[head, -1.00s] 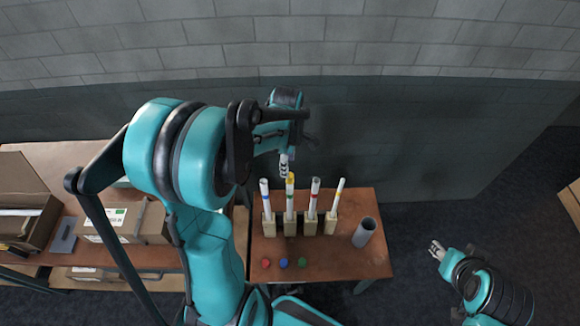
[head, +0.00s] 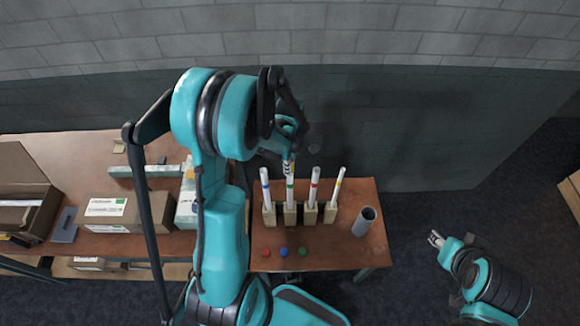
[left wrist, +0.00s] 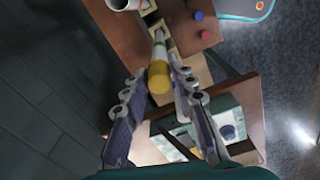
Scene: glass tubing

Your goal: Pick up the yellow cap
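The yellow cap (left wrist: 159,80) sits on the end of a white tube with a green band (left wrist: 159,48), seen in the left wrist view. In the head view that tube (head: 290,192) stands in a wooden holder, second from the left. My left gripper (left wrist: 160,73) is open, its fingers on either side of the cap with small gaps visible. In the head view my left gripper (head: 288,166) is over the tube's top and largely hides the cap. My right gripper (head: 436,239) is off to the right of the table, away from the tubes; its opening is unclear.
Other tubes carry blue (head: 265,186), red (head: 314,184) and yellow (head: 338,186) bands. Red (head: 266,252), blue (head: 283,252) and green (head: 301,252) caps lie on the table front. A grey cup (head: 364,221) stands right. Boxes (head: 108,212) occupy the left table.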

